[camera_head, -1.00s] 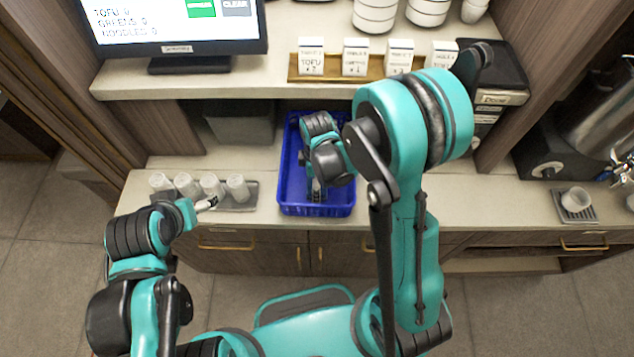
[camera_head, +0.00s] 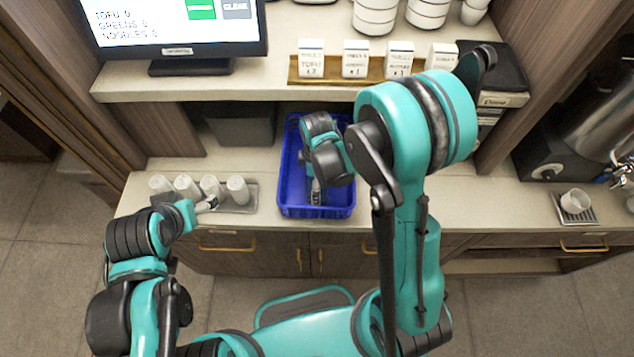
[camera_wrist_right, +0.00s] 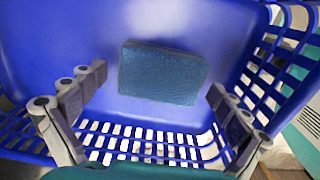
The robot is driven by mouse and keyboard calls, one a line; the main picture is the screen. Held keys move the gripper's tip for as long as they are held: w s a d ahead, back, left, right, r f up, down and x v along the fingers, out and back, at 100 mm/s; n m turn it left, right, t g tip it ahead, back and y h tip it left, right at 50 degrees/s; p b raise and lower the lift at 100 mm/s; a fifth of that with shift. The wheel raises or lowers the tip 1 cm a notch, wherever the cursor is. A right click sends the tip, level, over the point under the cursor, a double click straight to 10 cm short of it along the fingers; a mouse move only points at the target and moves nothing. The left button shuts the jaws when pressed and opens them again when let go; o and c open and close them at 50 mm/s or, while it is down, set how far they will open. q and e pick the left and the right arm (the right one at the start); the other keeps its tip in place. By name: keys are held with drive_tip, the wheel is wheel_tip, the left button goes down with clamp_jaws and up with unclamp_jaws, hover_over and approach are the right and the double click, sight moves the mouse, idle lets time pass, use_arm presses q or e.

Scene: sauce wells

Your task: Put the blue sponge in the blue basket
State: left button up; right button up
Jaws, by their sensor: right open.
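The blue basket (camera_head: 289,180) stands on the lower counter in the middle of the head view. My right gripper (camera_head: 316,195) reaches down into it. In the right wrist view the blue sponge (camera_wrist_right: 163,74) lies on the floor of the basket (camera_wrist_right: 70,40). There my right gripper (camera_wrist_right: 155,118) is open, its fingers apart on either side below the sponge and not touching it. In the head view the sponge is hidden by my right arm. My left gripper (camera_head: 208,204) is beside the cup tray at the left; its jaw opening is too small to judge.
Several white cups (camera_head: 212,187) stand on a tray (camera_head: 246,206) left of the basket. Labelled boxes (camera_head: 355,60) and stacked bowls (camera_head: 376,15) are on the upper shelf. A cup (camera_head: 575,200) sits on a drip tray at the right. The counter right of the basket is clear.

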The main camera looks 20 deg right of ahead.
wheel_tip(320, 180, up, 10)
drive_tip(key=p, duration=0.3)
drive_tip(key=s+d+r+m+t, duration=0.2)
drive_tip(key=s+r+m+t, duration=0.1)
drive_tip(key=r+m, duration=0.3)
drive_tip(key=s+d+r+m+t, duration=0.3)
drive_tip(key=s+r+m+t, duration=0.1)
drive_tip(key=s+r+m, duration=0.2)
drive_tip(key=r+m, duration=0.1)
drive_tip(key=m, duration=0.1)
drive_tip(key=shift+s+m, duration=0.25)
drive_tip(key=shift+m, duration=0.05)
drive_tip(key=shift+f, duration=0.15)
wheel_tip(320, 180, down, 11)
drive_tip(key=b, duration=1.1)
drive_tip(key=shift+r, duration=0.2)
